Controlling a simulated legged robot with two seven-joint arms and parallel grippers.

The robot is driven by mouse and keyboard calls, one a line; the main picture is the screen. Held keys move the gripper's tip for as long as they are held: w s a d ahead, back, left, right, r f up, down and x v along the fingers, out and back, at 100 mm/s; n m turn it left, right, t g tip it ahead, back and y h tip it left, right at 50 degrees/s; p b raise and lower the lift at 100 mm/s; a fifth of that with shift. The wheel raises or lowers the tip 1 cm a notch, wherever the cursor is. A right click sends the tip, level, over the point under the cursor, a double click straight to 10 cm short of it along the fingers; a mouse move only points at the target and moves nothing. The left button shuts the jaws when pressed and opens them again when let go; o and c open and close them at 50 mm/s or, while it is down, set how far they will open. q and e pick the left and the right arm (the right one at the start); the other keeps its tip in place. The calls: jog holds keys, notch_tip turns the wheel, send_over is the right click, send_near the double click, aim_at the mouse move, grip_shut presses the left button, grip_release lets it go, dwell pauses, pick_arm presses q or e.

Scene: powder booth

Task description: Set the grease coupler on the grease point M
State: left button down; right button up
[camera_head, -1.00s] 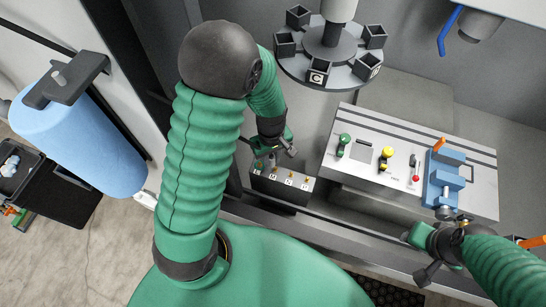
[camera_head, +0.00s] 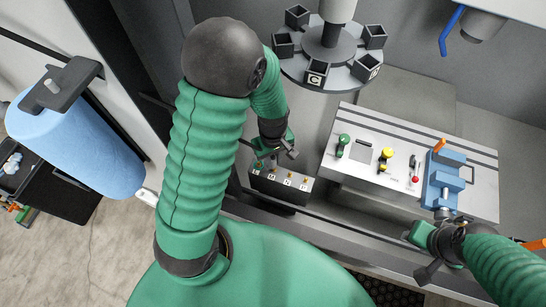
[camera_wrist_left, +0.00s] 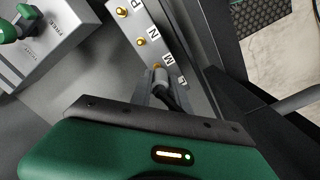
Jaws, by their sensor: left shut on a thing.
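The grease block (camera_head: 281,188) is a dark box with a pale labelled top and a row of brass grease points, below my left gripper (camera_head: 276,158) in the head view. In the left wrist view its labelled face (camera_wrist_left: 150,22) shows the letters P, N and M, plus a partly hidden one. My left gripper (camera_wrist_left: 161,92) is shut on the grey grease coupler (camera_wrist_left: 161,78). The coupler's tip is at the brass grease point M (camera_wrist_left: 157,66); I cannot tell whether it is seated on it. My right gripper (camera_head: 437,232) is by the blue vise; its jaws are unclear.
A fixture plate (camera_head: 345,178) with knobs and the blue vise (camera_head: 441,184) stands right of the block. A carousel (camera_head: 331,62) with several dark cups hangs above. A blue roll (camera_head: 75,130) is at the left.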

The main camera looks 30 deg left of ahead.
pick_arm(q)
jog(key=shift+d+f+b, duration=0.4)
jog(key=shift+d+f, duration=0.1)
jog(key=shift+f, duration=0.05)
jog(key=shift+w+d+f, duration=0.1)
jog(key=shift+d+f, duration=0.05)
jog(key=shift+f, duration=0.25)
jog(key=shift+w+a+f+b, duration=0.1)
jog(key=shift+a+f+b, duration=0.1)
jog(key=shift+f+b, duration=0.25)
jog(key=shift+a, duration=0.3)
pick_arm(e)
jog(key=shift+s+d+f, duration=0.1)
jog(key=shift+d+f, duration=0.1)
jog(key=shift+f, duration=0.75)
pick_arm(q)
jog(key=shift+d+f, duration=0.15)
pick_arm(e)
jog(key=shift+d+f, duration=0.1)
